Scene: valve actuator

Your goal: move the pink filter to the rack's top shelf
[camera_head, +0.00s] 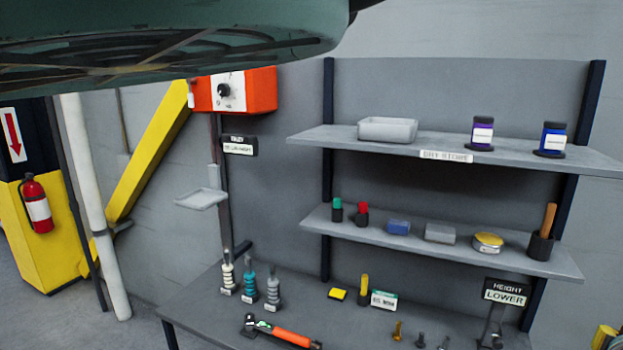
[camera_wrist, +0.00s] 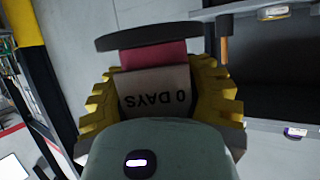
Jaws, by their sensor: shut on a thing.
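In the wrist view, my gripper (camera_wrist: 158,84) has its yellow ribbed jaws closed on the sides of the pink filter (camera_wrist: 153,57). The filter has a pink body, a wide black disc at one end and a pale label reading "0 DAYS", upside down in this view. Neither filter nor jaws show in the head view. The rack's top shelf (camera_head: 445,140) is grey, with a "DRY STORE" label on its front edge. On it stand a grey tray (camera_head: 387,129), a purple canister (camera_head: 482,134) and a blue canister (camera_head: 552,139).
The lower shelf (camera_head: 400,245) holds several small items, including a yellow tin (camera_head: 488,242) and a brush pot (camera_head: 542,235). The workbench (camera_head: 215,315) below carries insulators and tools. Bare top-shelf room lies between tray and purple canister. My arm covers the head view's upper left.

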